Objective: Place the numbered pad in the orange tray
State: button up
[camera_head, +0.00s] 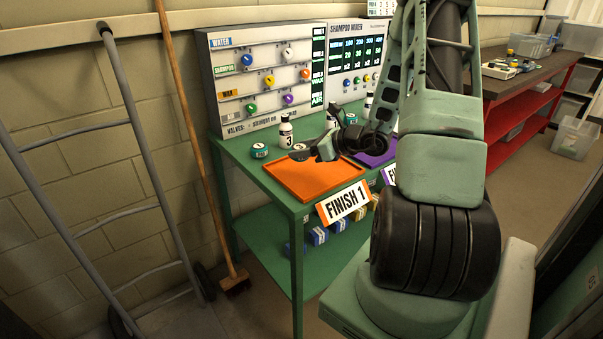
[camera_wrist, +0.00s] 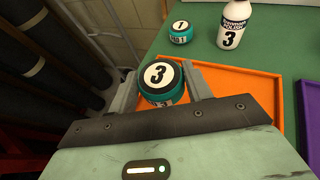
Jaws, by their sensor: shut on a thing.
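The numbered pad (camera_wrist: 161,78) is a round teal pad with a white top and a black 3. In the wrist view it sits between the two fingers of my gripper (camera_wrist: 160,88), which is shut on it. The orange tray (camera_wrist: 252,88) lies beneath and around the pad in that view. In the head view the orange tray (camera_head: 310,184) is on the green bench, and my gripper (camera_head: 313,151) is over its back part. The pad is small and hard to make out there. I cannot tell whether it touches the tray floor.
A teal pad marked 1 (camera_wrist: 181,31) and a white bottle marked 3 (camera_wrist: 233,26) stand behind the tray. A purple tray (camera_head: 376,153) is to its right. A valve panel (camera_head: 266,76) backs the bench.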

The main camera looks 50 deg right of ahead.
aim_at(303, 176)
jog(key=shift+f, duration=2.85)
jog(key=shift+f, duration=0.15)
jog(key=o, duration=0.9)
jog(key=shift+o, duration=0.2)
